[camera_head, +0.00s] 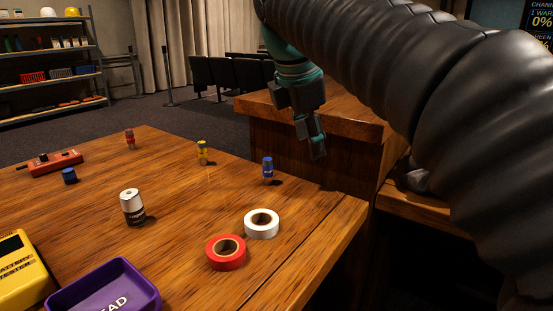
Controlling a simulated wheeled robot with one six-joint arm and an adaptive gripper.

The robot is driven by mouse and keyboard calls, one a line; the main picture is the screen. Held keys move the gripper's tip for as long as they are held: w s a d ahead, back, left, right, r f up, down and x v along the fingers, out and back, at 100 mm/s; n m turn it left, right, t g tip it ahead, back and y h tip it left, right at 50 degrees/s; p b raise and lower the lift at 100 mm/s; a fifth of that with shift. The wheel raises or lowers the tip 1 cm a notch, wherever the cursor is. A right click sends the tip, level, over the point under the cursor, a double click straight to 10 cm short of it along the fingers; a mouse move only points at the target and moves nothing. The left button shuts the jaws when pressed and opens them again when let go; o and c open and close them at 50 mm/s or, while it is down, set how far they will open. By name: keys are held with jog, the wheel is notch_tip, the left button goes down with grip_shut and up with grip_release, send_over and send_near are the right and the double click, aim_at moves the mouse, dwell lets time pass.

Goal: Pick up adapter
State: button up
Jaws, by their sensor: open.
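No label marks one thing as the adapter. Small upright connector-like pieces on the wooden desk (185,255) could be it: a blue one (267,170), a yellow one (202,153), a red one (130,139) and a larger white-and-black cylinder (132,207). A short dark blue piece (69,176) lies at the left. My gripper (317,152) hangs in the air, up and to the right of the blue piece, pointing down. It is open and touches nothing that I can see. It is seen side-on, so the gap between its fingers is hidden.
A white tape roll (261,223) and a red tape roll (226,252) lie near the front right edge. A purple tray (75,297), a yellow meter (20,270) and a red device (55,163) are at left. A raised wooden ledge (290,118) stands behind.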

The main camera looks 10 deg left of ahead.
aim_at(265, 160)
jog(key=a+r+n+p, duration=0.1)
jog(key=a+r+n, duration=0.4)
jog(key=a, duration=0.5)
jog(key=shift+n+h, duration=0.3)
jog(key=shift+n, duration=0.4)
jog(key=x, duration=0.3)
jog(key=b+x, duration=0.1)
jog(key=x, duration=0.5)
jog(key=shift+s+a+f, duration=0.15)
jog(key=shift+s, duration=0.3)
jog(key=f+b, duration=0.1)
jog(key=f, duration=0.3)
jog(key=shift+w+a+f+b, duration=0.1)
jog(key=shift+w+f+b, duration=0.1)
jog(key=shift+w+b, duration=0.2)
jog(key=shift+w+f, duration=0.25)
jog(key=shift+f, duration=0.25)
grip_shut()
